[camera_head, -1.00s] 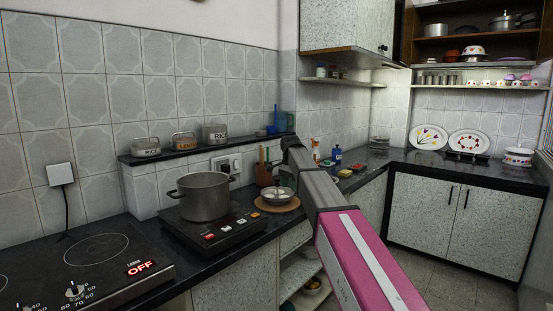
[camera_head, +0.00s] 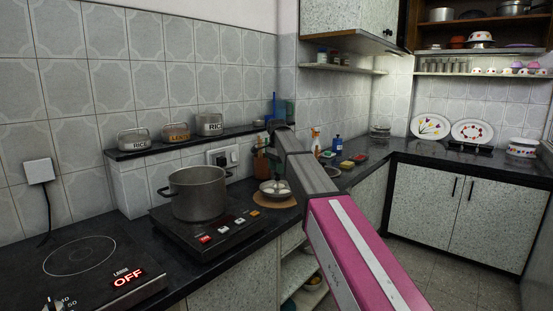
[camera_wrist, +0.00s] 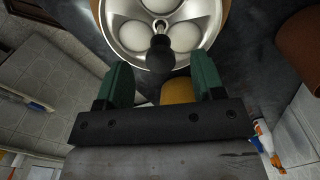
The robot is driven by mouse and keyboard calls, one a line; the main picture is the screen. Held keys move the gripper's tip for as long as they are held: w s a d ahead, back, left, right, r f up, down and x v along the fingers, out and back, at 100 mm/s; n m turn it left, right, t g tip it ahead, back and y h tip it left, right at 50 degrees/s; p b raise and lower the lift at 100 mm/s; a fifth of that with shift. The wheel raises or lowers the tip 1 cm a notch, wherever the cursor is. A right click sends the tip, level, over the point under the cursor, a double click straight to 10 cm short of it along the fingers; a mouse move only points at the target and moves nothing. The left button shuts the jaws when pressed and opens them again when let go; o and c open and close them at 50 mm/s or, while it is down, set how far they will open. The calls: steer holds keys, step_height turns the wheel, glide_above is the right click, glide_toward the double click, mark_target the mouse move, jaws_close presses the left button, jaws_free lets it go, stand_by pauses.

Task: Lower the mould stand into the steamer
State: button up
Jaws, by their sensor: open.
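The mould stand (camera_wrist: 178,38) is a round steel plate with white domed mounds in its cups and a black knob (camera_wrist: 160,54) in the middle. In the head view the stand (camera_head: 275,188) sits on a round brown mat right of the cooktop. My gripper (camera_wrist: 161,70) is open, its green fingers on either side of the knob and apart from it. How deep the knob lies between the fingers is hard to tell. In the head view my gripper is largely hidden by my arm. The steamer (camera_head: 197,195), a grey steel pot with two side handles, stands open on the black cooktop. Its inside is hidden.
The cooktop (camera_head: 225,238) has lit buttons along its front edge. A second hob (camera_head: 80,255) reading OFF lies at front left. Canisters (camera_head: 178,132) line the ledge behind the pot. A spray bottle (camera_head: 315,142) and a blue bottle (camera_head: 337,144) stand farther right.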

steer(key=shift+f, duration=1.8)
steer(key=c, duration=1)
step_height(320, 180, up, 22)
steer(key=shift+r, duration=0.15)
stand_by(0.5)
